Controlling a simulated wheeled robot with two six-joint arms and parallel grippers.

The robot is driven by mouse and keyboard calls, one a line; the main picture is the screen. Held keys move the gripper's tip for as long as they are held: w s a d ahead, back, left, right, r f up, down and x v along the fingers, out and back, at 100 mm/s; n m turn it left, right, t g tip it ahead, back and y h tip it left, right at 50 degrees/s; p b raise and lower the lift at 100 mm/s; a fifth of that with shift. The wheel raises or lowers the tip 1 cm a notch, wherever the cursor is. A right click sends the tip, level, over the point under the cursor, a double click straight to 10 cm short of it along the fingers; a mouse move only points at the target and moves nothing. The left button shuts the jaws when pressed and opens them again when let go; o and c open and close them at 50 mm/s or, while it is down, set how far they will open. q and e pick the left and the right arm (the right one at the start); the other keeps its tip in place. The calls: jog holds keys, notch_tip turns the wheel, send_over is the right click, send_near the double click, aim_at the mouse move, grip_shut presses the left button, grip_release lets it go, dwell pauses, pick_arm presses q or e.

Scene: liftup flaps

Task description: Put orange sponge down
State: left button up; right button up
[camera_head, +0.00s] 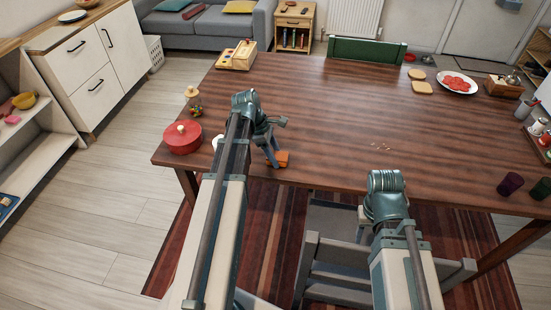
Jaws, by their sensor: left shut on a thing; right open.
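The orange sponge (282,160) is a small orange block at the front part of the dark wooden table (330,110). My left gripper (275,157) is shut on it and partly hides it. I cannot tell whether the sponge touches the tabletop or hangs just above it. My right gripper (364,224) is open and low in front of the table's front edge, mostly hidden behind its own arm.
A red pot (182,140) and a candy jar (195,104) stand left of my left arm. Light crumbs (381,146) lie mid-table. Dark cups (510,184) stand at the right. A grey chair (330,252) is in front. The table's centre is largely clear.

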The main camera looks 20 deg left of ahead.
pick_arm(q)
jog(key=shift+f, duration=0.15)
jog(key=o, duration=1.2)
jog(key=shift+r, duration=0.25)
jog(key=shift+a+r+p, duration=0.15)
jog(key=shift+r+p, duration=0.4)
jog(key=p+v, duration=1)
jog(key=v, duration=0.1)
